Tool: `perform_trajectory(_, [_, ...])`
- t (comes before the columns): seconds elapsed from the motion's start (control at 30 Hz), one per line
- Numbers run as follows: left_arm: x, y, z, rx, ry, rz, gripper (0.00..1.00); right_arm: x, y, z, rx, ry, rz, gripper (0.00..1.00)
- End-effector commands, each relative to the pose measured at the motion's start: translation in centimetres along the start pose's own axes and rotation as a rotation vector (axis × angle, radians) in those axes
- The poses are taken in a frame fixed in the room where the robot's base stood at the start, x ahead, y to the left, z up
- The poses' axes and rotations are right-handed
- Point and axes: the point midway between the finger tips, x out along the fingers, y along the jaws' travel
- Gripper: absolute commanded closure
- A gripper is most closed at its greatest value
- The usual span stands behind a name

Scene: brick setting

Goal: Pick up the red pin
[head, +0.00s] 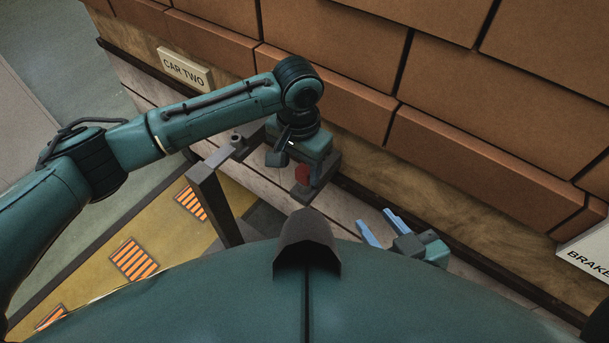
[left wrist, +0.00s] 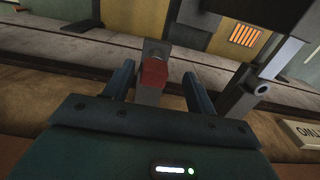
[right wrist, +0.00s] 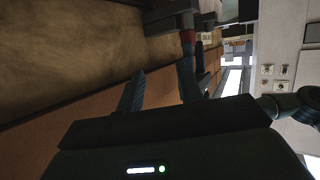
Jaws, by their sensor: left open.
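The red pin (head: 302,174) is partly hidden by my left gripper (head: 306,172) in the head view. In the left wrist view the red pin (left wrist: 153,73) sits at a grey block (left wrist: 154,48), between the two open fingers of my left gripper (left wrist: 158,70), with a visible gap on each side. My right gripper (head: 375,218) is low and to the right of the pin, with its blue fingers apart and nothing between them. A small red piece, probably the pin (right wrist: 187,36), shows beyond a fingertip of my right gripper (right wrist: 160,76) in the right wrist view.
A grey angled bracket (head: 215,180) stands just left of my left gripper. A brown brick-like wall (head: 460,130) runs close behind. Signs "CAR TWO" (head: 185,70) and "BRAKE" (head: 590,250) sit along it. The yellow floor strip (head: 160,235) has orange-striped patches.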

Motion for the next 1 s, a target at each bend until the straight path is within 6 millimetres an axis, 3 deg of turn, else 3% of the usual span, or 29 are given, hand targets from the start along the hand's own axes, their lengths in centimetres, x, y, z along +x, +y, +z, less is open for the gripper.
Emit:
perform_trajectory(0.1, [2.3,0.5,-0.3,0.001,-0.001,-0.001,0.44,0.7,0.0,0.6,-0.024,0.033,0.002,0.64])
perform_trajectory(0.23, [3.9,0.6,-0.3,0.0,-0.001,-0.001,0.44,0.9,0.0,0.3,-0.04,0.087,0.01,0.64])
perform_trajectory(0.57, [4.6,0.6,-0.3,0.001,0.001,-0.001,0.44,0.9,0.0,0.0,-0.047,0.111,0.013,0.64])
perform_trajectory(1.0, [4.5,0.6,-0.3,0.001,0.0,-0.001,0.79,0.9,0.0,0.0,-0.047,0.11,0.013,0.64])
